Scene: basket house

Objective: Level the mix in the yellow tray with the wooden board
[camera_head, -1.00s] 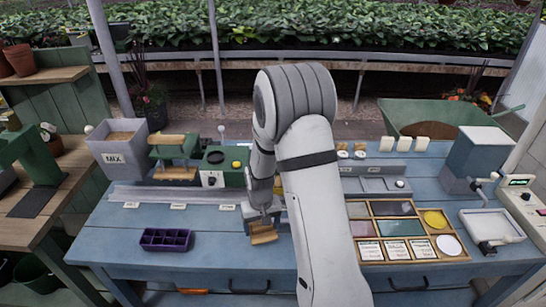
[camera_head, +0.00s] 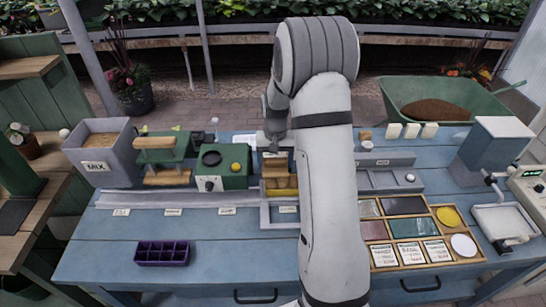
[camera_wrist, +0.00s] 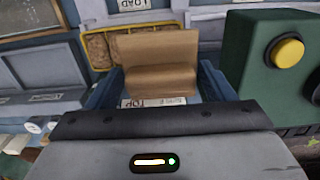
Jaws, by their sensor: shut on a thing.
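My gripper (camera_head: 273,148) is shut on the wooden board (camera_wrist: 155,48). In the wrist view, the brown board stands between my two blue-grey fingers. The yellow tray (camera_head: 282,192) is behind the blue table's front edge, right of the green machine, in a grey frame. Brown mix (camera_wrist: 98,47) shows inside its yellow rim in the wrist view. The board is over or at the tray and hides part of it. I cannot tell whether the board touches the mix. My arm covers the area just right of the tray in the head view.
The green machine (camera_head: 222,168) with a yellow button stands close left of the tray. A grey MIX bin (camera_head: 100,148) is at the far left. A purple cell tray (camera_head: 162,253) sits at the front left. A wooden case of packets (camera_head: 411,257) lies on the right.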

